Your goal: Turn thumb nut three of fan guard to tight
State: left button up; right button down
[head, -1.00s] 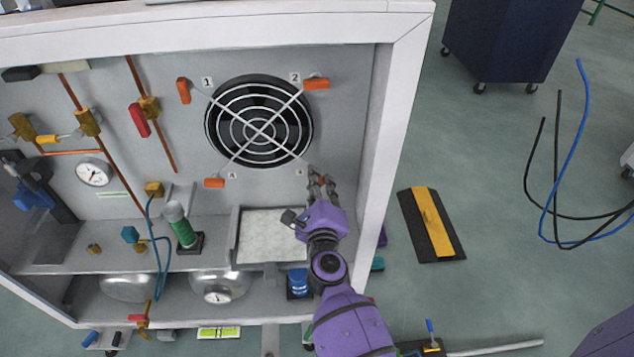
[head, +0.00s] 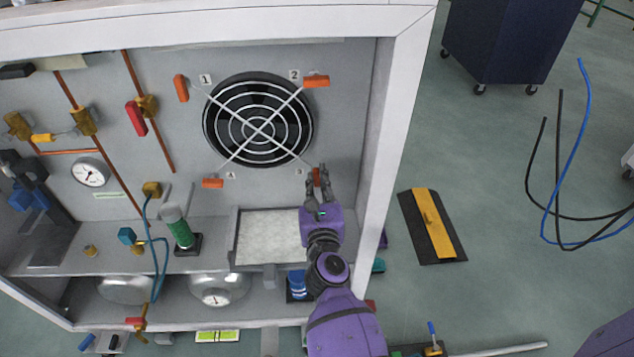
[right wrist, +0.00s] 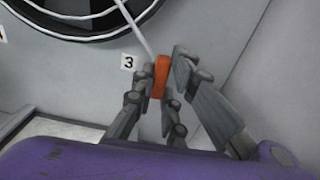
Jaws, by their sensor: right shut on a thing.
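The round fan guard (head: 258,130) is fixed on the grey back panel, with an orange thumb nut at each arm end. Thumb nut three (head: 316,176) is at its lower right, beside the label 3, and is turned upright in the picture. It also shows in the right wrist view (right wrist: 161,76). My right gripper (head: 316,177) reaches up from below and is shut on this nut, with fingers on its left and right sides. Thumb nut one (head: 181,88) is upright too. Thumb nut two (head: 317,81) and the lower-left nut (head: 213,183) lie sideways. My left gripper is out of view.
The cabinet's white side wall (head: 385,160) stands close to the right of my right arm. A white filter tray (head: 268,238) and a green cylinder (head: 178,227) are below the fan. Copper pipes and a gauge (head: 90,172) are at the left.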

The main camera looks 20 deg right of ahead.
jog(key=shift+m, duration=0.4)
jog(key=c, duration=1.8)
grip_release()
jog(key=shift+o, duration=0.2)
jog(key=shift+s, duration=0.15)
jog(key=v, duration=1.1)
jog(key=shift+s, duration=0.35)
jog(key=shift+s+a, duration=0.1)
jog(key=shift+a, duration=0.05)
